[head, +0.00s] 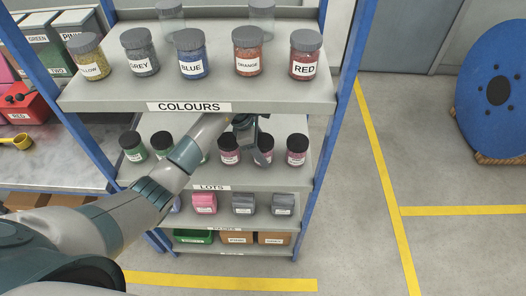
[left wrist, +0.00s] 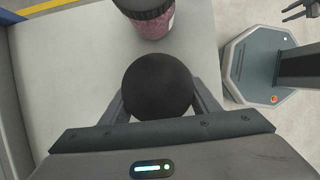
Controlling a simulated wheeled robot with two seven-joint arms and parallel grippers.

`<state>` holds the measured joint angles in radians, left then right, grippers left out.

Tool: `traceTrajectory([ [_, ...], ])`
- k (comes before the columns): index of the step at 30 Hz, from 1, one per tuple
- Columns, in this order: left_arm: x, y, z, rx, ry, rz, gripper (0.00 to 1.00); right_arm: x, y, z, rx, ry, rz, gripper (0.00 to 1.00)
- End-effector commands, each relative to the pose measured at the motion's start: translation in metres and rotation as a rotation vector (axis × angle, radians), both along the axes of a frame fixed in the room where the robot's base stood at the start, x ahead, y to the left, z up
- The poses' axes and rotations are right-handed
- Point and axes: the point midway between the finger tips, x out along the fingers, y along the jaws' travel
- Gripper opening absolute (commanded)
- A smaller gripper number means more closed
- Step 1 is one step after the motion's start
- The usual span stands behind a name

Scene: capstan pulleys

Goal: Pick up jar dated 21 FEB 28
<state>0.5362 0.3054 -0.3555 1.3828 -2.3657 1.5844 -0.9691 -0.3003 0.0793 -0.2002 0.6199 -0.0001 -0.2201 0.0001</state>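Several black-lidded jars stand on the LOTS shelf (head: 211,187): green ones (head: 133,148) at the left, pink to red ones (head: 229,150) and (head: 296,150) to the right. Their label dates are too small to read. My left gripper (head: 255,142) is over this shelf, between those two reddish jars. In the left wrist view its fingers (left wrist: 160,112) lie on either side of a jar's round black lid (left wrist: 157,86); the lid hides the tips, so contact is unclear. That jar's label is hidden. My right gripper (left wrist: 298,11) shows at the wrist view's upper right corner, fingers apart, empty.
The COLOURS shelf (head: 190,107), with several labelled jars, overhangs the LOTS shelf. Blue posts (head: 331,105) flank the rack. A neighbouring jar with pink contents (left wrist: 152,17) stands close to the lid. Floor to the right is clear up to a blue reel (head: 497,90).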

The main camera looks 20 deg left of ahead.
Motion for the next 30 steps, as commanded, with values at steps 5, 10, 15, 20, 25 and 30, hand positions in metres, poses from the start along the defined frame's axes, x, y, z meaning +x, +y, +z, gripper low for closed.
traceTrajectory([
  [5, 0.0, 0.0, 0.001, -0.001, -0.001, 0.0, 0.29, 0.0, 0.0, 0.0, 0.0, 0.0, 0.0, 0.31],
  [10, 0.0, 0.0, 0.001, -0.001, -0.001, 0.0, 0.29, 0.0, 0.0, 0.0, 0.0, 0.0, 0.0, 0.31],
  [15, 0.001, 0.001, 0.001, 0.001, -0.002, 0.0, 0.29, 0.0, 0.0, -0.004, 0.0, 0.0, 0.0, 0.31],
  [20, 0.001, 0.001, 0.002, 0.0, -0.004, -0.001, 0.29, 0.0, 0.0, -0.014, 0.0, 0.0, 0.0, 0.31],
  [25, -0.014, -0.003, 0.003, 0.001, -0.003, -0.002, 0.29, 0.0, -0.001, -0.023, -0.001, 0.0, 0.0, 0.31],
  [30, -0.041, -0.011, 0.002, 0.001, -0.005, -0.003, 0.29, 0.0, -0.001, -0.036, -0.001, 0.0, 0.0, 0.31],
])
